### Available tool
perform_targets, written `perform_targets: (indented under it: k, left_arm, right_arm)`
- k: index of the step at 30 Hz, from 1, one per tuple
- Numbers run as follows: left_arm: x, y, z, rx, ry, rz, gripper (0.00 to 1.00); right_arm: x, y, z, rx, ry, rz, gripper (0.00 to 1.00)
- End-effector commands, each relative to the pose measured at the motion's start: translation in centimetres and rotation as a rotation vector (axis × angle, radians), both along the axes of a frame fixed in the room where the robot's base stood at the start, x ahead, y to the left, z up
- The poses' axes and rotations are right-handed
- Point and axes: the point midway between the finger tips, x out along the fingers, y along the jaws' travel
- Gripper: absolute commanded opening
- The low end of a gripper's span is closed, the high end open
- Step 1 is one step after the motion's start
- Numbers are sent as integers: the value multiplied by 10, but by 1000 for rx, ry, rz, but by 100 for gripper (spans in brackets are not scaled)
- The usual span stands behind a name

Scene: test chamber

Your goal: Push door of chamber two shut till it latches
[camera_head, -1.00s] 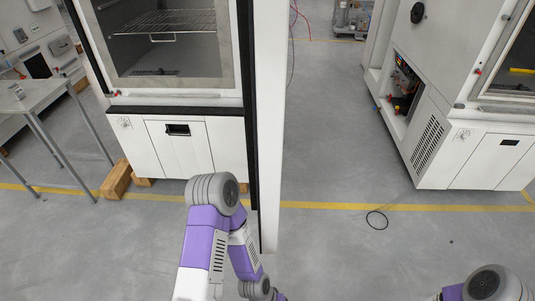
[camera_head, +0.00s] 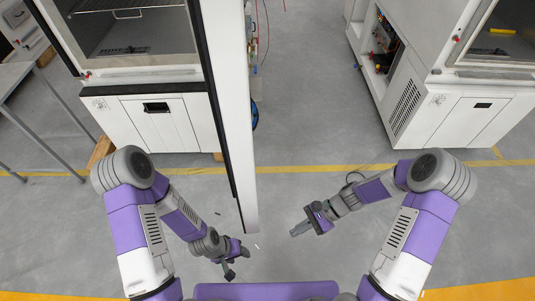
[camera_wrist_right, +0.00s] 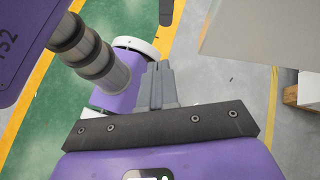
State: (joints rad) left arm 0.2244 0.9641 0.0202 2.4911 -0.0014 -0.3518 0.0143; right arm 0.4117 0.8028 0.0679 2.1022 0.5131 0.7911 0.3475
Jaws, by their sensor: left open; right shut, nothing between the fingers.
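The open chamber door (camera_head: 232,110) is white with a black seal along its left side. It stands swung out towards me, nearly edge-on, from the left chamber (camera_head: 150,85). I cannot read a chamber number. My left gripper (camera_head: 238,262) is open and empty, low and left of the door's near lower end. My right gripper (camera_head: 294,231) is shut and empty, to the right of the door, with a gap between them in the picture. Its closed fingers also show in the right wrist view (camera_wrist_right: 160,84). The door's handle and latch are not visible.
A second white chamber (camera_head: 440,90) stands at the right with an open side compartment. A metal table (camera_head: 20,75) is at the left edge. Wooden blocks (camera_head: 101,151) lie under the left chamber. The grey floor between the chambers is mostly clear.

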Motion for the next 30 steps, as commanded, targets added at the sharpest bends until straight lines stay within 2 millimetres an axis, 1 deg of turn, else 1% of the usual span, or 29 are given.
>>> perform_targets:
  k: [1, 2, 3, 5, 6, 9, 12, 15, 17, 20, 23, 30]
  left_arm:
    - [0, 0, 25, 0, 0, 0, 53]
    - [0, 0, 32, 0, 0, 0, 53]
    - [0, 0, 41, 0, 0, 0, 53]
    - [0, 0, 53, 0, 0, 0, 53]
    - [0, 0, 60, 0, 0, 0, 53]
    - [0, 0, 74, 0, 0, 1, 53]
    - [0, 0, 81, 0, 0, 1, 53]
    - [0, 0, 84, 0, 0, 1, 53]
    - [0, 0, 84, 0, 0, 1, 53]
    - [0, 0, 84, 0, 0, 1, 53]
    - [0, 0, 86, 1, 1, 1, 53]
    - [0, 0, 92, 0, 0, 1, 53]
  right_arm:
    - [15, -4, 46, 69, 46, -60, 0]
    - [22, -5, 67, 115, 78, -91, 0]
    - [31, -8, 94, 179, 114, -128, 0]
    - [44, -13, 134, 270, 159, -169, 0]
    - [51, -17, 158, 327, 183, -190, 0]
    - [64, -28, 207, 447, 225, -222, 0]
    - [72, -37, 239, 528, 248, -232, 0]
    - [75, -41, 254, 569, 258, -234, 0]
    - [75, -40, 257, 580, 262, -234, 0]
    - [73, -29, 258, 584, 264, -231, 0]
    - [70, -11, 258, 583, 267, -229, 0]
    - [62, 41, 257, 581, 267, -228, 0]
